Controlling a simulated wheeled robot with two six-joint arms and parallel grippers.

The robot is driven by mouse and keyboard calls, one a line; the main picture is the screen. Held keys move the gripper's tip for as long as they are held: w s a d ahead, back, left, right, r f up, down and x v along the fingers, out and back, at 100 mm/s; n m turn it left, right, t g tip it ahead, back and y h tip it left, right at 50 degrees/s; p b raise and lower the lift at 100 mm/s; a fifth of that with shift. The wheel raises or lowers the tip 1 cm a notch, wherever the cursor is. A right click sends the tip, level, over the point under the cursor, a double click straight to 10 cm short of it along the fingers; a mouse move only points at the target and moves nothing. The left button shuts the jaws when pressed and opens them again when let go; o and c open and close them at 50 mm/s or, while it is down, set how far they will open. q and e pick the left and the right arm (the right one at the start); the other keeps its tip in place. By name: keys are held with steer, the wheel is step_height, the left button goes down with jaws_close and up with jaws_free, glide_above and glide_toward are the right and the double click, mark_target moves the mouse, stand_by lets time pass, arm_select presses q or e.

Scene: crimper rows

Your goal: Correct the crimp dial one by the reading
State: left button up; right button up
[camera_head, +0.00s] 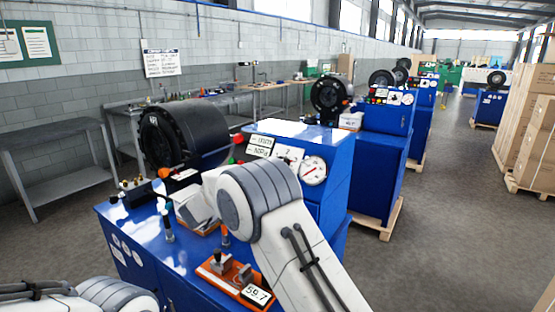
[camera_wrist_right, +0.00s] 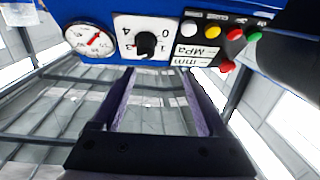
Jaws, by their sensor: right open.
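The crimp dial (camera_wrist_right: 146,44) is a black knob on a white square plate with numbers, upside down in the right wrist view. My right gripper (camera_wrist_right: 157,72) is open and empty, its two fingers pointing at the panel. The knob shows just beyond the fingertips, closer to the left finger; I see no contact. In the head view the dial plate (camera_head: 289,156) is on the blue crimper's panel. A display reading 59.7 (camera_head: 257,294) sits on an orange base (camera_head: 222,271) on the blue bench. My right arm hides the right gripper there. My left gripper is out of frame.
A round gauge with a red needle (camera_wrist_right: 89,40) is beside the dial, and coloured buttons (camera_wrist_right: 211,31) are on its other side. A white box (camera_head: 192,212) and small tools stand on the bench.

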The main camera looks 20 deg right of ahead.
steer(key=shift+m+g+h, duration=0.5)
steer(key=shift+g+h, duration=0.1)
steer(key=p+x, duration=0.1)
steer(key=x, duration=0.2)
steer(key=p+x, duration=0.1)
steer(key=x, duration=0.3)
steer(key=s+d+p+x, duration=0.1)
steer(key=x, duration=0.2)
steer(key=shift+w+d+p, duration=0.1)
steer(key=shift+d+p, duration=0.15)
steer(key=shift+p, duration=0.1)
steer(key=shift+w+d+f, duration=0.15)
steer(key=shift+w+d, duration=0.05)
steer(key=shift+d, duration=0.05)
jaws_close()
steer(key=shift+m, duration=0.3)
